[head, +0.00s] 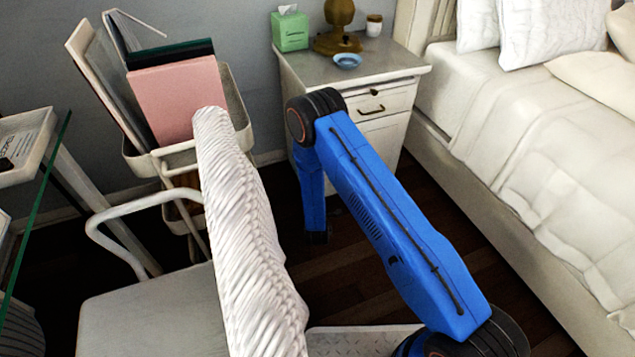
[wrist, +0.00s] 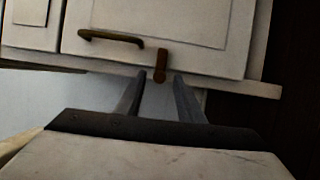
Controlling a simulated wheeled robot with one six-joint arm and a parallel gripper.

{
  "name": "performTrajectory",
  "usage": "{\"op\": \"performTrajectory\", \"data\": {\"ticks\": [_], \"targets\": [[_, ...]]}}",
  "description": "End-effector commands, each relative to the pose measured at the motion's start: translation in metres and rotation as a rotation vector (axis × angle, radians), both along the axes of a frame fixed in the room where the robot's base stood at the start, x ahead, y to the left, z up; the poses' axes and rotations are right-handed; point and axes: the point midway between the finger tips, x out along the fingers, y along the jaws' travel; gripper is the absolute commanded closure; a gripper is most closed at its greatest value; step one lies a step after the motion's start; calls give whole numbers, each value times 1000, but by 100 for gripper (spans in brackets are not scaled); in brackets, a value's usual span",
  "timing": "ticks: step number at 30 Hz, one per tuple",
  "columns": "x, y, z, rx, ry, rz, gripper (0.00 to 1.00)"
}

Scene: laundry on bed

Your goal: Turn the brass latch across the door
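The brass latch (wrist: 161,64) is a small brown bar on the edge of the pale nightstand door (wrist: 165,20) in the wrist view. It stands upright in that picture, beside a longer curved brass handle (wrist: 110,37). My gripper (wrist: 160,79) is open, with one dark finger on each side of the latch's lower end. I cannot tell whether a finger touches it. In the head view, the nightstand (head: 398,135) stands beyond my blue arm. The latch and my fingertips cannot be made out there.
The bed (head: 560,170) stands close on the right of the nightstand. A tissue box (head: 290,30), brass lamp (head: 338,38) and blue bowl (head: 347,60) sit on its top. A cart with a pink folder (head: 178,95) and a white-draped chair (head: 240,230) stand left.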

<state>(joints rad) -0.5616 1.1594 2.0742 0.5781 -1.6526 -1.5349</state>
Motion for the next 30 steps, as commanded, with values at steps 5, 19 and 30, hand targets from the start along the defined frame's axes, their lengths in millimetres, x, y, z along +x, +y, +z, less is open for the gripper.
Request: {"op": "performTrajectory", "data": {"ticks": [5, 19, 30], "targets": [[-2, 0, 0, 0, 0, 0, 65], [-77, 2, -1, -2, 2, 3, 65], [-148, 3, -1, -2, 2, 3, 65]]}}
